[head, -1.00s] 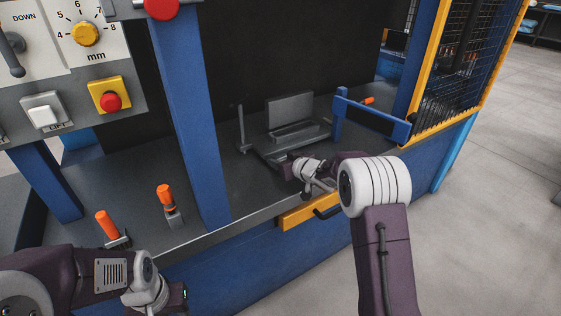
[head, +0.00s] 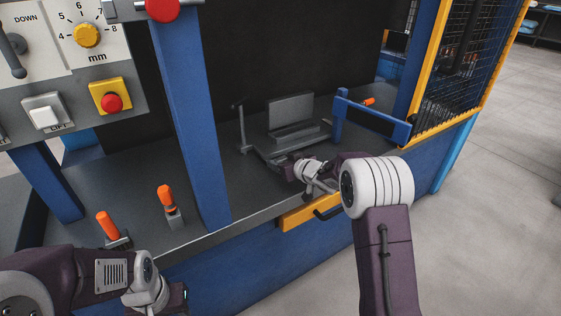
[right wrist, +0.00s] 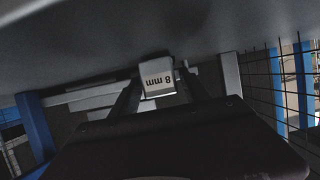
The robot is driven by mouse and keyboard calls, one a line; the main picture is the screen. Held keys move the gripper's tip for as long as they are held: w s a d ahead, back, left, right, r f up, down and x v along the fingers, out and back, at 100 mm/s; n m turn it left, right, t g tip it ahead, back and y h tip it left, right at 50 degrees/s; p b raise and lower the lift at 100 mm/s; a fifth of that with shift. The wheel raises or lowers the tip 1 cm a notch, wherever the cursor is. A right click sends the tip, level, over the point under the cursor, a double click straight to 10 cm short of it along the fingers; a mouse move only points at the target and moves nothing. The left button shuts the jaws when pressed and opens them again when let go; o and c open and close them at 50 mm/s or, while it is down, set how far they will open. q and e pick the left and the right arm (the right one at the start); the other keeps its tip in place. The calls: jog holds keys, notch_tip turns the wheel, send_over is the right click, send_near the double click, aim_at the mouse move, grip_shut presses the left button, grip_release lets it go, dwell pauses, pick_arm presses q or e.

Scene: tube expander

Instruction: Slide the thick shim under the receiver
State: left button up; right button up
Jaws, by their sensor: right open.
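A grey block marked "8 mm" (right wrist: 158,78), which looks like the thick shim, shows upside down in the right wrist view. It sits between the two dark fingertips of my right gripper (right wrist: 160,92). The fingers are open, and I cannot tell whether either touches it. In the head view my right gripper (head: 288,170) is at the front edge of a dark metal fixture (head: 290,118), probably the receiver, on the bench. The shim cannot be made out there. Only the wrist end of my left arm shows at the lower left; its fingers are hidden.
A thin upright post (head: 241,130) stands left of the fixture. A blue guard bar (head: 372,115) is to its right and a blue column (head: 188,110) to its left. Two orange-handled clamps (head: 167,205) stand on the bench. A yellow drawer front (head: 296,217) lies below.

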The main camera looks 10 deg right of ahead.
jog(key=shift+p+v, duration=0.45)
jog(key=shift+v, duration=0.95)
jog(key=shift+s, duration=0.1)
jog(key=o, duration=0.6)
jog(key=o, duration=0.4)
